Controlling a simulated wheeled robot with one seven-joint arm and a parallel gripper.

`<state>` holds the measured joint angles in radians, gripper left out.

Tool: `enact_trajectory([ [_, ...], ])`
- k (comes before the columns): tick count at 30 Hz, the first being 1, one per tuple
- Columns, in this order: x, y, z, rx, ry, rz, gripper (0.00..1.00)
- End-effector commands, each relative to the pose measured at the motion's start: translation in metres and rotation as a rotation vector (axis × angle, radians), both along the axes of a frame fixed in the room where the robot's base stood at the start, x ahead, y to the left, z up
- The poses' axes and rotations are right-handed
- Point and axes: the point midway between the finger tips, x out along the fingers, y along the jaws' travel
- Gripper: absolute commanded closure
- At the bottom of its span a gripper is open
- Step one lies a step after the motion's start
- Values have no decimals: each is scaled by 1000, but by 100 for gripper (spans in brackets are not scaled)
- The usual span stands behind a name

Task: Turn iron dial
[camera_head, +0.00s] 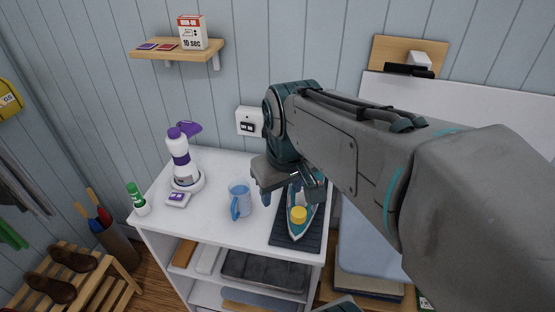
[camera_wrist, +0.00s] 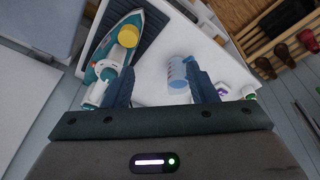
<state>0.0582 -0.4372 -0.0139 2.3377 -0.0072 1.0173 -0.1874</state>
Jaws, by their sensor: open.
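The iron (camera_head: 310,207), white and teal, lies on a dark ribbed mat (camera_head: 283,236) at the right end of the white cabinet top. Its round yellow dial (camera_head: 299,215) faces up. In the wrist view the iron (camera_wrist: 104,66) is at upper left, with the yellow dial (camera_wrist: 128,36) near its top. My gripper (camera_head: 289,195) is above the cabinet top, beside and partly in front of the iron's rear. In the wrist view my gripper (camera_wrist: 158,85) is open, with nothing between its fingers; the dial is beyond the left finger.
A clear blue measuring jug (camera_head: 239,198) stands left of the iron, close to my gripper's right finger in the wrist view. A white and purple bottle device (camera_head: 181,160) and a green-capped bottle (camera_head: 138,201) stand farther left. A wall outlet (camera_head: 249,122) is behind.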

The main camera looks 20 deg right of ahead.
Motion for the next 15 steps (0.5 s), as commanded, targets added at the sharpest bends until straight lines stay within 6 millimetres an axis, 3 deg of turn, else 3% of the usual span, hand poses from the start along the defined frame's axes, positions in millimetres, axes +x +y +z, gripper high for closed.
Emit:
enact_trajectory([
  [1, 16, -11, 6, -13, 25, 34, 48],
  [6, 58, -47, 31, -48, 116, 191, 48],
  [9, 77, -66, 41, -58, 157, 271, 48],
  [15, 95, -91, 52, -63, 206, 365, 48],
])
